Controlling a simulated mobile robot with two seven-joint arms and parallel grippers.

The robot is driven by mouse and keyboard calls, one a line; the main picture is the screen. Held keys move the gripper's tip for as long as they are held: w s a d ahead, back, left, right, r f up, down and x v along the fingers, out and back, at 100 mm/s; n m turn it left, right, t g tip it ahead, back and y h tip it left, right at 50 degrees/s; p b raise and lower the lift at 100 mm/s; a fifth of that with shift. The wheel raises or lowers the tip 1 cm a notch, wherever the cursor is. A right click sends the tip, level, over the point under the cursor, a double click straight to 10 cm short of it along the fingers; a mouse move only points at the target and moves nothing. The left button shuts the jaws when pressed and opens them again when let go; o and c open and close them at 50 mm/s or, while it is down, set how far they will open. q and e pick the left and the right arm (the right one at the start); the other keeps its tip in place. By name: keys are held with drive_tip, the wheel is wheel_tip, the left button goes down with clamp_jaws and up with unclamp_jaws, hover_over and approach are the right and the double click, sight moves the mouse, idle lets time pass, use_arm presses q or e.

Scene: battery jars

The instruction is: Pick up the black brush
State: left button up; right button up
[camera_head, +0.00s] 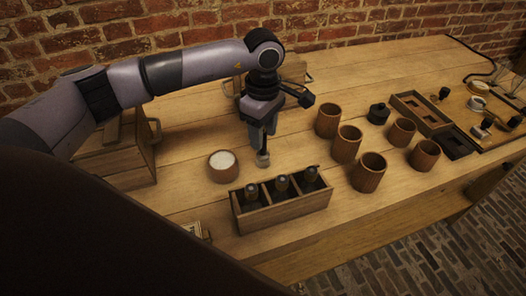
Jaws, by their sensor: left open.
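My left gripper (262,138) points down over the middle of the table, with its jaws open. Directly below it, a small upright thing with a dark stem and a paler foot (263,159) stands on the wood; it may be the black brush, but it is too small to be sure. The fingers partly hide its upper part, and I cannot tell whether they touch it. My right gripper is not in view.
A round brown bowl with white contents (223,166) stands left of the gripper. Several brown cups (347,144) and a dark lidded pot (378,113) stand to the right. A wooden crate (117,160) is at left, trays (420,112) at right, a brick wall behind.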

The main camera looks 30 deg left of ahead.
use_arm(q)
drive_tip(key=shift+f, duration=1.45)
clamp_jaws()
drive_tip(key=shift+r, duration=0.15)
wheel_tip(320, 180, up, 20)
drive_tip(key=b, duration=0.1)
